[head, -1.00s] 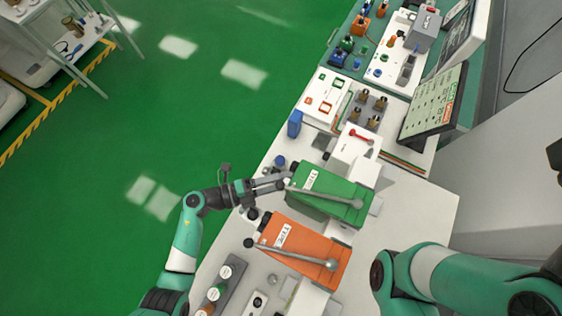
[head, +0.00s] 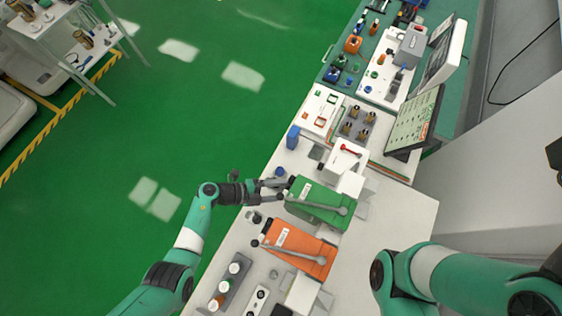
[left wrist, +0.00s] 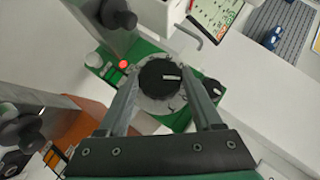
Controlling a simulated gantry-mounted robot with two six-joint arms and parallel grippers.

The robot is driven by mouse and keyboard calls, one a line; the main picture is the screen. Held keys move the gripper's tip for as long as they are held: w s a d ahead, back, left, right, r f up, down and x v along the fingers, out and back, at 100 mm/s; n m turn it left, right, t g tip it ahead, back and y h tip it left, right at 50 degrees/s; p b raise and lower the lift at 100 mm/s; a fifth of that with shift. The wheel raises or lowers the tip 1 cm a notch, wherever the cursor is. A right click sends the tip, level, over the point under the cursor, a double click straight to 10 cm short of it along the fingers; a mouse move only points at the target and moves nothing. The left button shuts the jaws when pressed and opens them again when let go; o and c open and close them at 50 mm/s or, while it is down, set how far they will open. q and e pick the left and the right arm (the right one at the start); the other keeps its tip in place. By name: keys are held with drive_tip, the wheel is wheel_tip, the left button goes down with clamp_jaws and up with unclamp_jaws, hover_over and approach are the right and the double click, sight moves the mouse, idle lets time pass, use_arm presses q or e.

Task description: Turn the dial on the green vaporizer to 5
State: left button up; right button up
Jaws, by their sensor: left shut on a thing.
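The green vaporizer (head: 318,203) stands on the cart top, its front facing left toward my left gripper (head: 283,189). In the left wrist view its black round dial (left wrist: 158,77) sits on a silver graduated ring between the fingers of my left gripper (left wrist: 162,84). The left gripper is shut on the dial, one finger on each side. A white mark on the dial points right in that view; the numbers are too small to read. A red light shows beside the dial. My right arm shows at the lower right of the head view, but its gripper is out of view.
The orange vaporizer (head: 299,250) stands close beside the green one. A grey lever lies across each. A white unit with a red handle (head: 350,149), a blue block (head: 293,137) and a monitor (head: 413,120) are beyond. Green floor is open to the left.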

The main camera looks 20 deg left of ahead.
use_arm(q)
drive_tip(key=shift+r+n+g+p, duration=0.1)
drive_tip(key=shift+n+g+p, duration=0.2)
drive_tip(key=shift+g+p, duration=0.15)
drive_tip(key=o, duration=1.1)
drive_tip(key=p+v, duration=0.2)
drive_tip(key=v, duration=0.9)
drive_tip(key=shift+s+a+r+p, duration=0.1)
drive_tip(key=shift+s+a+p, duration=0.1)
drive_tip(key=shift+p, duration=0.15)
